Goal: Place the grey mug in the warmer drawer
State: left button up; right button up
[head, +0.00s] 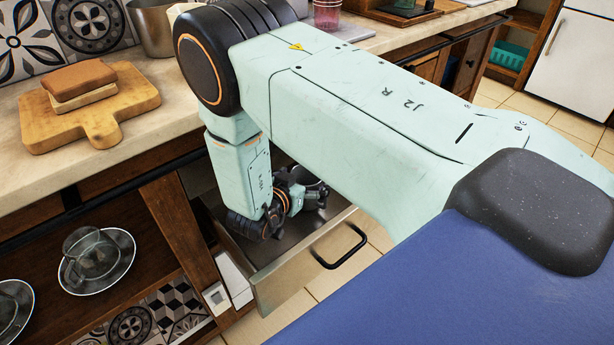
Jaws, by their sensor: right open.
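The warmer drawer (284,284) is pulled out below the counter, with a black bar handle on its front. My right arm reaches over the counter edge and down into it. My right gripper (292,196) is low inside the drawer and open. A round grey rim, which looks like the grey mug (308,178), shows just behind the gripper inside the drawer. The gripper and arm hide most of it, so I cannot tell whether they touch. My left gripper is not in view.
A wooden board (100,138) with a sandwich-like stack (80,80) lies on the counter (190,120) at left. A metal pot (153,30) stands behind. Glass dishes (95,258) sit on the open shelf left of the drawer.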

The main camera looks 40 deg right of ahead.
jog(key=p+v, duration=0.2)
jog(key=v, duration=0.4)
